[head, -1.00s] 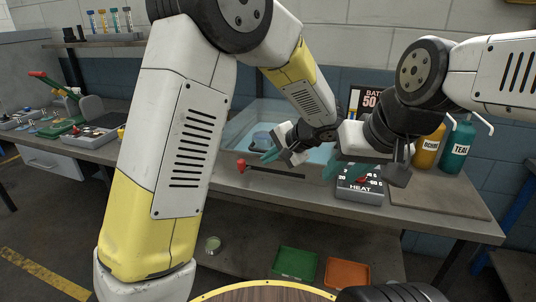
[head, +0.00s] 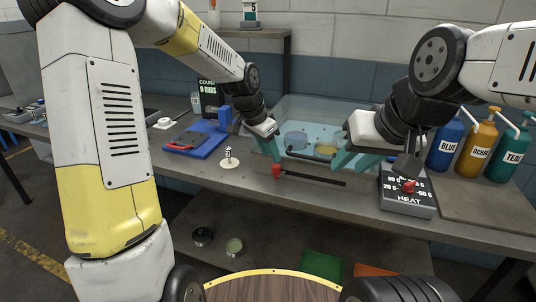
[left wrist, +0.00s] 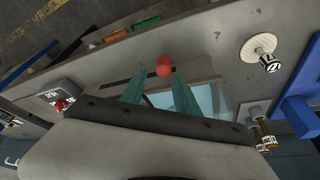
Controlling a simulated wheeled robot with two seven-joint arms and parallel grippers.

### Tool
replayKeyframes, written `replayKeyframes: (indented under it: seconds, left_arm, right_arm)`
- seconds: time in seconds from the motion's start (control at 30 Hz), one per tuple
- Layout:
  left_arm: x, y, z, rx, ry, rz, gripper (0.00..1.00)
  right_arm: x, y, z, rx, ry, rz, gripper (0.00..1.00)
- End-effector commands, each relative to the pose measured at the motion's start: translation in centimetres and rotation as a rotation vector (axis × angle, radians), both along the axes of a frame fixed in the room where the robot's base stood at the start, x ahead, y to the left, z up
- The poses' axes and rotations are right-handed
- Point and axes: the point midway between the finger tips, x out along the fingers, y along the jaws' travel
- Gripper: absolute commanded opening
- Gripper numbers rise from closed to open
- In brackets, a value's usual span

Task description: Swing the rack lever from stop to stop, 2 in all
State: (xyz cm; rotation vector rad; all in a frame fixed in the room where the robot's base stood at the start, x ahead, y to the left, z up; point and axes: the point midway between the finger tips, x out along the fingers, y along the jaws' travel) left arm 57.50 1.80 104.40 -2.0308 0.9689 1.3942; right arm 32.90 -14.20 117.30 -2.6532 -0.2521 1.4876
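The rack lever has a red knob (head: 277,171) at the left end of a dark slot (head: 315,179) in front of the bath. My left gripper (head: 273,150) is just above and behind the knob, with its teal fingers pointing down. In the left wrist view the fingers (left wrist: 160,78) are apart, and the red knob (left wrist: 163,66) shows at their tips, between them. I cannot tell whether they touch it. My right gripper (head: 352,160) looks open and empty, in front of the bath's right part, left of the heat box.
The clear-walled bath (head: 320,112) holds bluish liquid and small round pieces. The heat box (head: 408,205) with a red dial stands right of the slot. A blue tray (head: 195,141) and a small stamp-like piece (head: 229,155) lie left. Dye bottles (head: 478,138) stand at the back right.

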Motion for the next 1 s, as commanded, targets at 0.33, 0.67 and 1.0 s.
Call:
replayKeyframes:
  seconds: [0.33,0.67,1.0]
  left_arm:
    - [1.1,-0.9,-2.8,-0.024,-0.012,-0.004,0.37]
    - [2.1,-2.1,-6.5,-0.022,-0.014,-0.002,0.37]
    - [2.2,-2.2,-6.8,-0.023,-0.015,-0.002,0.33]
  right_arm:
    - [0.0,0.0,0.0,0.0,0.0,0.0,0.35]
    - [0.0,0.0,0.0,0.0,0.0,0.0,0.35]
    - [0.0,0.0,0.0,0.0,0.0,0.0,0.35]
